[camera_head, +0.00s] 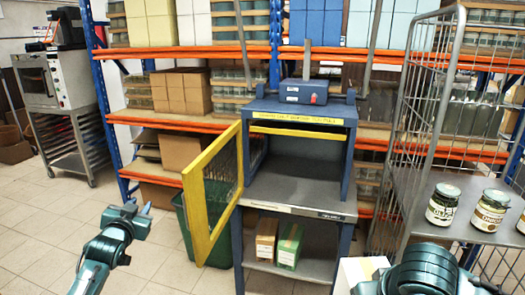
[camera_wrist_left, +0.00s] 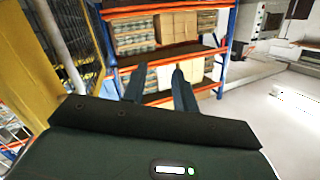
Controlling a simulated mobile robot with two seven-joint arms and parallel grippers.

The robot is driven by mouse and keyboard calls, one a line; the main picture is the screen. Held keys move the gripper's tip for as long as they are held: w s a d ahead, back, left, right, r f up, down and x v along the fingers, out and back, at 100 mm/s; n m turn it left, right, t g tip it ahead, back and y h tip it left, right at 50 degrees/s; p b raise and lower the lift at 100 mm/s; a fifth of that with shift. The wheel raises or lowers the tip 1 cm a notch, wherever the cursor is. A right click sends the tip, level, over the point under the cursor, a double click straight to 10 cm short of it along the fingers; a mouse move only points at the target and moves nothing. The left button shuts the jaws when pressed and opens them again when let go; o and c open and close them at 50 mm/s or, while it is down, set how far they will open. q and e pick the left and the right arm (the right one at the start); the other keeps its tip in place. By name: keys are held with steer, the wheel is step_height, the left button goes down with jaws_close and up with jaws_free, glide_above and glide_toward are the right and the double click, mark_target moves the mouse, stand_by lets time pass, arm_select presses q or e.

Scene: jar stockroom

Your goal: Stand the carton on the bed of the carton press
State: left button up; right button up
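The carton press (camera_head: 250,165) is a blue frame with a lever-topped blue head. Its yellow mesh door (camera_head: 212,190) stands open to the left. Its grey bed (camera_head: 295,188) looks bare. A pale carton (camera_head: 355,272) shows at the bottom edge, partly hidden by my right arm. My right gripper is out of sight, so I cannot tell whether it holds this carton. My left gripper (camera_head: 139,208) is open and empty, left of the door and apart from it. Its spread fingers also show in the left wrist view (camera_wrist_left: 160,85).
A brown box (camera_head: 266,240) and a green-fronted box (camera_head: 289,246) sit on the press's lower shelf. A green bin (camera_head: 188,225) stands behind the door. A wire cage trolley (camera_head: 410,190) with labelled jars (camera_head: 443,205) stands at right. Floor at left is clear.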

arm_select(q)
steer(key=s+d+f+m+g+h, duration=0.1)
steer(key=s+d+f+g+h, duration=0.1)
steer(key=s+d+f, duration=0.55)
steer(key=s+d+f+g+h, duration=0.1)
steer(key=s+d+f, duration=0.3)
steer(key=s+f, duration=0.65)
steer(key=s+d+f+g, duration=0.1)
steer(key=s+d+f, duration=0.1)
steer(key=s, duration=0.7)
steer(key=s+d+f+n+g+h, duration=0.1)
steer(key=s+d, duration=0.4)
steer(key=s, duration=0.5)
steer(key=shift+s+d+f+g+h, duration=0.2)
steer(key=shift+f+g+h, duration=0.15)
steer(key=shift+g, duration=0.15)
